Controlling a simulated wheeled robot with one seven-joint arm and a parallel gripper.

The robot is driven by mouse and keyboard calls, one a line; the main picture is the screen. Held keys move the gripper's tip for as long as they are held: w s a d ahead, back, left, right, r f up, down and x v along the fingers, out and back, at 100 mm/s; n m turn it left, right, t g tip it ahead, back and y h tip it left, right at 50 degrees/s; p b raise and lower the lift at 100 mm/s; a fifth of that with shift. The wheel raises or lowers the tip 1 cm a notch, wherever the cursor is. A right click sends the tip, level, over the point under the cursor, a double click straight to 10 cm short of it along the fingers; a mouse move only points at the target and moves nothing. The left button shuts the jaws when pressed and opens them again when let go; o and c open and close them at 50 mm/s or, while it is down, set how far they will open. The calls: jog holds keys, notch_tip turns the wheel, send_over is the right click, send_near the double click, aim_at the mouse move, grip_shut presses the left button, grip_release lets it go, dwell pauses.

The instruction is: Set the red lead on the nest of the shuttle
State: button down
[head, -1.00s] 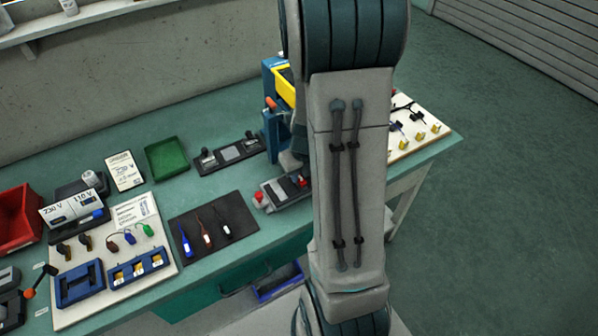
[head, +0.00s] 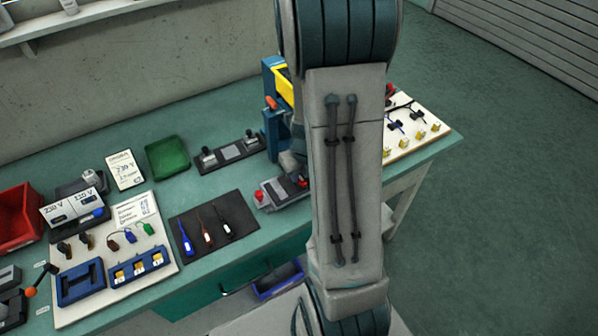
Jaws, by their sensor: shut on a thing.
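My arm (head: 350,180) stands across the middle of the head view and hides my gripper and whatever it holds. A low grey and dark fixture (head: 280,193) with a red knob at its left end lies at the table's front edge, partly behind the arm; it may be the shuttle, and its nest cannot be made out. On a dark mat lie a blue lead (head: 186,240), a reddish-brown lead (head: 206,232) and a black lead (head: 226,230). I cannot tell whether the reddish-brown one is the red lead.
A blue press-like stand (head: 272,130) with an orange knob rises beside the arm. A dark plate with black knobs (head: 230,152), a green tray (head: 166,157) and a red bin (head: 18,215) stand to the left. A white board (head: 415,125) with yellow pieces lies to the right.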

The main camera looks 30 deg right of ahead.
jog(key=shift+s+f, duration=0.2)
jog(key=shift+f, duration=0.2)
dwell(0.5)
jog(key=c, duration=1.3)
grip_release()
jog(key=shift+s+a+f, duration=0.1)
jog(key=shift+a, duration=0.1)
jog(key=shift+c, duration=0.5)
jog(key=shift+w+a+r+p, duration=0.15)
jog(key=shift+w+r+p, duration=0.05)
jog(key=shift+r+p, duration=0.5)
jog(key=shift+d+r+p, duration=0.15)
jog(key=shift+r+p, duration=0.3)
jog(key=shift+r, duration=0.05)
jog(key=shift+d+r+p, duration=0.15)
jog(key=shift+r+p, duration=0.25)
jog(key=shift+r, duration=0.1)
jog(key=shift+w+r+p, duration=0.1)
jog(key=shift+r+p, duration=2.15)
jog(key=shift+p, duration=0.1)
